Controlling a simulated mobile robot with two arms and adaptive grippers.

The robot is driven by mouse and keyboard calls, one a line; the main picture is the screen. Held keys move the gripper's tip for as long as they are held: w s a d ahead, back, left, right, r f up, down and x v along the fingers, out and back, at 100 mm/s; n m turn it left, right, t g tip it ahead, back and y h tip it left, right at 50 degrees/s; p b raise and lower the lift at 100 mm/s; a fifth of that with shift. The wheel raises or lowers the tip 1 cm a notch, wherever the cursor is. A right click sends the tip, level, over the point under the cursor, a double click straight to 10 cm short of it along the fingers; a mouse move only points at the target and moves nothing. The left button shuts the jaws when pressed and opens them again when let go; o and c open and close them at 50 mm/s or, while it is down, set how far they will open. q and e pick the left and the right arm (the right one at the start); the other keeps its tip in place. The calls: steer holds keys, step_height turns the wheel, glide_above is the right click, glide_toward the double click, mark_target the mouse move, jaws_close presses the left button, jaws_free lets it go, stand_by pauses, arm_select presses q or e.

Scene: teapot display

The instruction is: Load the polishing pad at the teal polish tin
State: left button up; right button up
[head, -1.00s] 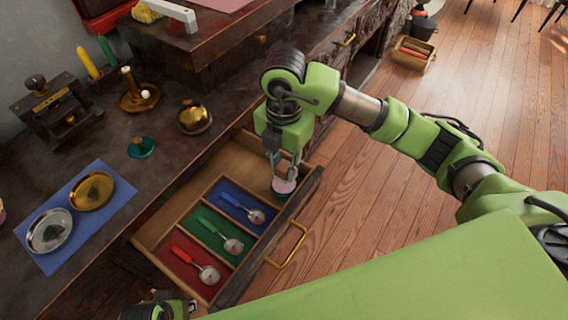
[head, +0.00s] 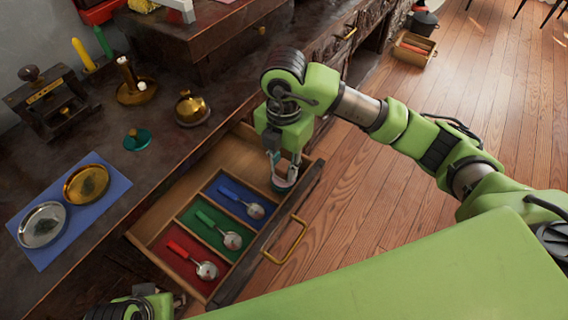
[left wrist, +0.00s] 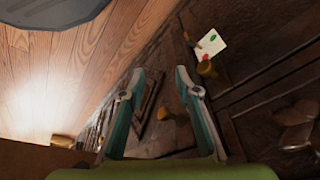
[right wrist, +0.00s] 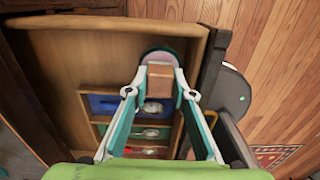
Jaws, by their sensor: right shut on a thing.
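The teal polish tin (head: 137,139) stands on the dark bench top left of the open drawer. The polishing pad (head: 284,184) is a round pinkish pad below a wooden block. My right gripper (head: 283,158) is shut on it, above the far right end of the drawer, well to the right of the tin. In the right wrist view the fingertips clasp the wooden block (right wrist: 160,82), and the round pad edge shows beyond it. My left gripper (left wrist: 158,72) is open and empty in the left wrist view; its fingers are not visible in the head view.
The open drawer (head: 153,232) holds spoons in blue, green and red compartments. On the bench are a brass pot (head: 192,110), a candle holder (head: 134,92), and silver and gold plates on a blue mat (head: 115,188). The wooden floor (head: 355,220) right of the drawer is clear.

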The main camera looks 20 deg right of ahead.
steer(key=shift+f, duration=0.15)
stand_by(0.6)
steer(key=shift+f, duration=0.15)
arm_select(q)
steer(key=shift+s+r+b, duration=0.1)
steer(key=shift+r+b, duration=0.2)
steer(key=shift+r, duration=0.05)
arm_select(e)
steer(key=shift+f, duration=0.1)
arm_select(q)
steer(key=shift+s, duration=0.15)
arm_select(e)
steer(key=shift+f, duration=0.1)
arm_select(q)
steer(key=shift+r, duration=0.15)
steer(key=shift+r, duration=0.25)
stand_by(0.7)
steer(key=shift+s+r, duration=0.1)
steer(key=shift+r, duration=0.3)
stand_by(1.1)
steer(key=shift+f, duration=0.2)
arm_select(e)
steer(key=shift+f, duration=0.1)
stand_by(0.4)
